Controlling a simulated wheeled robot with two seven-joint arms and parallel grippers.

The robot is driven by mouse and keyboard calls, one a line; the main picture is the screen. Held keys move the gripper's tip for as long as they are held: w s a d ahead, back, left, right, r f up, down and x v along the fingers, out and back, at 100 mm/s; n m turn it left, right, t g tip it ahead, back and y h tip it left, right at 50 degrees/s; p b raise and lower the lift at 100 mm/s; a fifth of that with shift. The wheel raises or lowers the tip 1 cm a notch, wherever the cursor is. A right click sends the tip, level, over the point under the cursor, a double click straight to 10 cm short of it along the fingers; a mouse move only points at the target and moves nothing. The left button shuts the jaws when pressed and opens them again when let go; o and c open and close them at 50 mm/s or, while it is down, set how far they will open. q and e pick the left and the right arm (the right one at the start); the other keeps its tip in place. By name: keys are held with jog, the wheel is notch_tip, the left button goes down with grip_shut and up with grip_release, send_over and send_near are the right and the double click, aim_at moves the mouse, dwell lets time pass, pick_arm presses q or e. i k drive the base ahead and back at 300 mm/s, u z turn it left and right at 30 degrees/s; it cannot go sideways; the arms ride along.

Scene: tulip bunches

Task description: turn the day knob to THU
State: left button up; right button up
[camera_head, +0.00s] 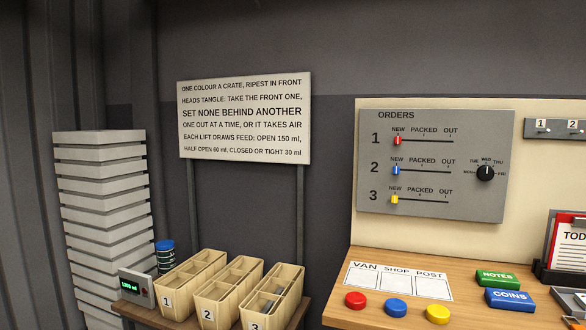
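The day knob (485,174) is a small round black dial on the right side of the grey ORDERS board (430,205), on the wall behind the desk. Day labels run in an arc around it, with TUE at upper left, WED at the top, THU at upper right and FRI at right. Its white pointer mark appears to point up, at WED. Neither of my grippers is in view, and nothing touches the knob.
Three sliders, red (397,140), blue (396,170) and yellow (395,199), sit at NEW left of the knob. The desk (455,318) below holds coloured buttons, NOTES (497,278) and COINS (509,298) blocks. Numbered wooden crates (228,297) stand at lower left.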

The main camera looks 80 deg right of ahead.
aim_at(486, 173)
jog(key=u, duration=0.2)
jog(key=k, duration=2.9)
jog(key=z, duration=0.3)
